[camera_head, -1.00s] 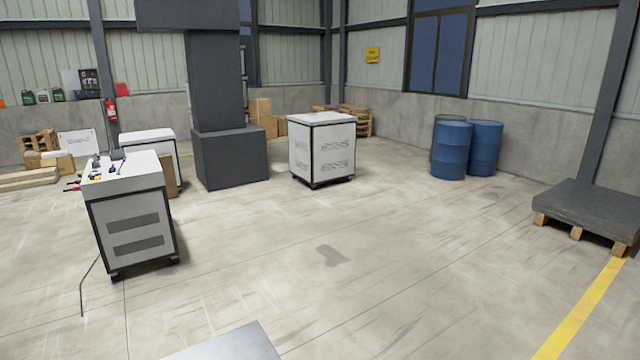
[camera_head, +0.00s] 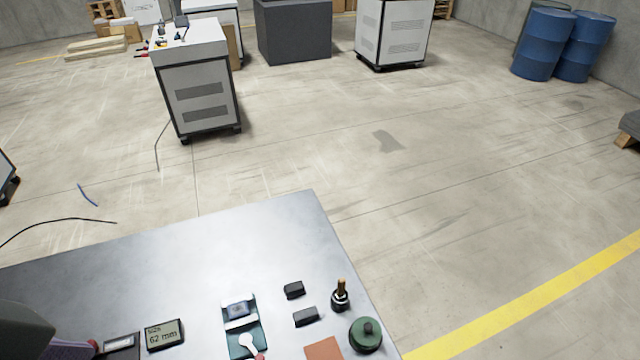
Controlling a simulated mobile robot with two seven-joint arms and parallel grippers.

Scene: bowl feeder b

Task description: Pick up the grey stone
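A metal-topped table (camera_head: 180,270) fills the lower part of the view. I cannot tell for sure which item is the grey stone. Two small dark grey blocks (camera_head: 294,290) lie near the table's right side. A small grey piece (camera_head: 238,309) sits on a white and teal holder (camera_head: 246,338) to their left. A larger dark grey-green shape (camera_head: 20,328) is cut off at the lower left edge. Neither of my grippers shows in the picture.
On the table are a display reading 62 mm (camera_head: 164,334), an upright brass-tipped part (camera_head: 340,294), a green round part (camera_head: 365,334) and an orange-brown square (camera_head: 323,348). A white cabinet (camera_head: 196,85) stands behind.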

